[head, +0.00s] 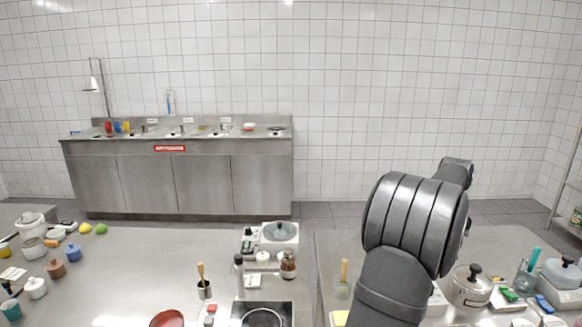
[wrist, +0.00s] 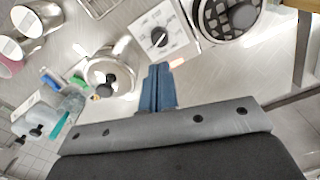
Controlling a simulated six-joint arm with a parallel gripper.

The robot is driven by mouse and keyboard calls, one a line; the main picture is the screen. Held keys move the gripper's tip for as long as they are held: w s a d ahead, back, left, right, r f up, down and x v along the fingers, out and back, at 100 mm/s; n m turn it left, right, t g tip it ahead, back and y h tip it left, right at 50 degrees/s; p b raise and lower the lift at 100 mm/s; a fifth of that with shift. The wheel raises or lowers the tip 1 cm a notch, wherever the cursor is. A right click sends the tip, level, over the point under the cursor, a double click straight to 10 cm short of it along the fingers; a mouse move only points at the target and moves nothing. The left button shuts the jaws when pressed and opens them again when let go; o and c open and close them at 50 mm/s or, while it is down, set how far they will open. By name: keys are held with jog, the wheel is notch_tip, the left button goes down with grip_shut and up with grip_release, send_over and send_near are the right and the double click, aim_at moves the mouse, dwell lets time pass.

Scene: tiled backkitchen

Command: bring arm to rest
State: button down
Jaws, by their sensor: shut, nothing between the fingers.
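My arm (head: 415,220) rises at the right of the head view, dark grey and bent, in front of the right-hand steel counter. Its fingers cannot be made out in that view. In the wrist view my gripper (wrist: 158,75) shows as two blue-grey fingers pressed together, with nothing between them. The fingers point at the counter, below a white box with a black dial (wrist: 158,37). A small pale orange patch shows beside the fingertips; I cannot tell what it is.
A lidded steel pot (head: 470,288) stands on the counter right of my arm. The left counter (head: 150,265) holds jars, a scale (head: 279,235) and a red bowl (head: 167,318). A gap separates the counters. A steel sink unit (head: 180,180) stands at the back wall.

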jog(key=shift+r, duration=1.05)
jog(key=shift+d, duration=0.1)
dwell(1.8)
